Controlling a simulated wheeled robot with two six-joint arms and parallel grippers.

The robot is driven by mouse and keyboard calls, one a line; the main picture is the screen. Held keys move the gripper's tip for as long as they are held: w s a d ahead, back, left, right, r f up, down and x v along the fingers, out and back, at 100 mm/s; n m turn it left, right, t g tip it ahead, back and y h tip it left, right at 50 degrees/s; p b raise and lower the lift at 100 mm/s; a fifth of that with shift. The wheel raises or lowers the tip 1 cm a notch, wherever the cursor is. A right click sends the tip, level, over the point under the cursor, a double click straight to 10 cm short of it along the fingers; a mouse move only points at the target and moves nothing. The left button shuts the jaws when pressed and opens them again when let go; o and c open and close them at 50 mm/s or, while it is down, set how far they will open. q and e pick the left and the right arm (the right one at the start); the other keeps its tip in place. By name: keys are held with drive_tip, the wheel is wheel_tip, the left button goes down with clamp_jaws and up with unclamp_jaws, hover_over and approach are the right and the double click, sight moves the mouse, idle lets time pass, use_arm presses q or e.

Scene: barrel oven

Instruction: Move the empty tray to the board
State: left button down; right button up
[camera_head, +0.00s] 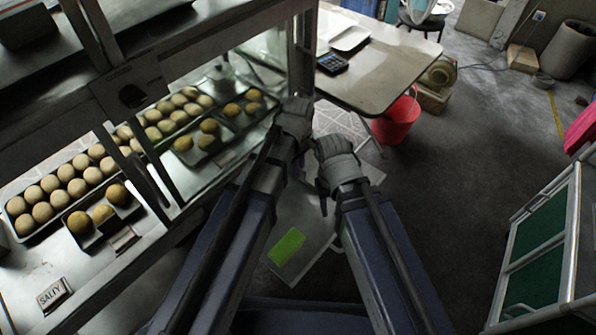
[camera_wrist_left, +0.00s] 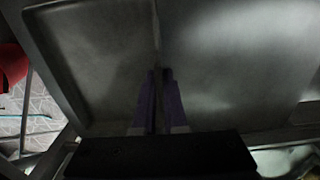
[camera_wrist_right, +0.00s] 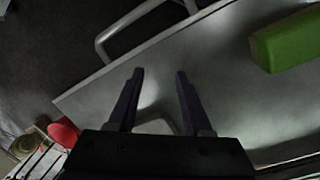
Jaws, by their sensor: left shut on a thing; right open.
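My left gripper (camera_head: 296,115) is beside the right end of the glass display case. In the left wrist view its fingers (camera_wrist_left: 158,80) are together on a thin edge of a grey metal surface (camera_wrist_left: 105,55), which looks like the empty tray. In the head view the gripper and arm hide most of what it holds. My right gripper (camera_head: 333,155) is lower and to the right. Its fingers (camera_wrist_right: 160,80) are apart with nothing between them. They are over a flat grey top (camera_wrist_right: 225,65), which also shows between my arms in the head view (camera_head: 305,205). I cannot tell which surface is the board.
A green block (camera_head: 286,247) lies on the grey top. The display case holds trays of buns (camera_head: 75,185) at left. A table (camera_head: 385,75) with a calculator (camera_head: 332,63) stands ahead, a red bucket (camera_head: 397,120) beside it. Floor at right is open before a green-panelled frame (camera_head: 540,235).

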use_arm(q)
drive_tip(key=shift+f, duration=0.15)
use_arm(e)
drive_tip(key=shift+f, duration=0.2)
use_arm(q)
drive_tip(key=c, duration=1)
unclamp_jaws()
drive_tip(key=shift+r, duration=0.2)
use_arm(e)
drive_tip(key=shift+r, duration=0.2)
use_arm(q)
wheel_tip(320, 180, up, 12)
drive_tip(key=p, duration=1.2)
use_arm(e)
wheel_tip(320, 180, up, 12)
